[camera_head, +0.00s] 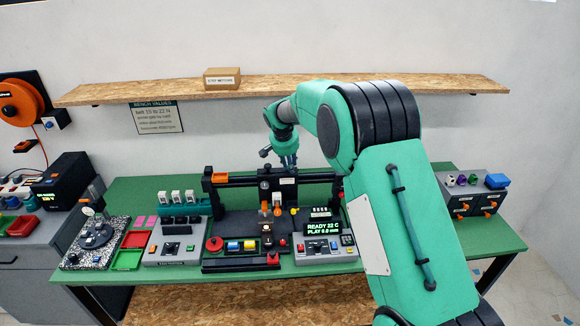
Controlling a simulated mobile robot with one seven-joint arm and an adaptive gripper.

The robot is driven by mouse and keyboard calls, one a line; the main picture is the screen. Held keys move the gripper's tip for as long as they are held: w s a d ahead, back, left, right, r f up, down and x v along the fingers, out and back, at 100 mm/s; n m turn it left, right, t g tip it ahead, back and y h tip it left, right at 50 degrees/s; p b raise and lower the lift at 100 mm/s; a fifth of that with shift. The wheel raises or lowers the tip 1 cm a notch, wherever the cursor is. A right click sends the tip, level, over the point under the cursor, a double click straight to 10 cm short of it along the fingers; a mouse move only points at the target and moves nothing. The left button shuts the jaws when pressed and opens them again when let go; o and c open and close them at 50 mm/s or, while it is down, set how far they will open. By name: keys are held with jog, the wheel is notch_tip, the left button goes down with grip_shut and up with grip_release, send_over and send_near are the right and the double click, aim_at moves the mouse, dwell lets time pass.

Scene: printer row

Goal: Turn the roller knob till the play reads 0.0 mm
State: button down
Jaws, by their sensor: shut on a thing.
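The printer (240,222) stands mid-bench, with a dark frame and a crossbeam. Its small display (322,226) is lit green and appears to read READY 22 C and PLAY 0.0 mm; the digits are tiny. My gripper (289,164) points down at the crossbeam, just right of the print carriage (264,184). Its fingers are close together and shut, apparently on the roller knob, which they hide. I cannot make out the knob's own shape or angle.
My arm covers the bench's right middle. A control box (178,246) stands left of the printer, a drawer unit (472,195) at right. Green and red trays (127,260) lie at left. A shelf (300,88) with a small carton (222,78) runs above. Green bench top (140,190) is bare behind.

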jog(key=shift+w+r, duration=0.2)
jog(key=shift+r, duration=0.1)
jog(key=c, duration=1.8)
grip_release()
jog(key=shift+f, duration=0.1)
jog(key=shift+f, duration=0.1)
jog(key=shift+s, duration=0.15)
jog(key=v, duration=1.2)
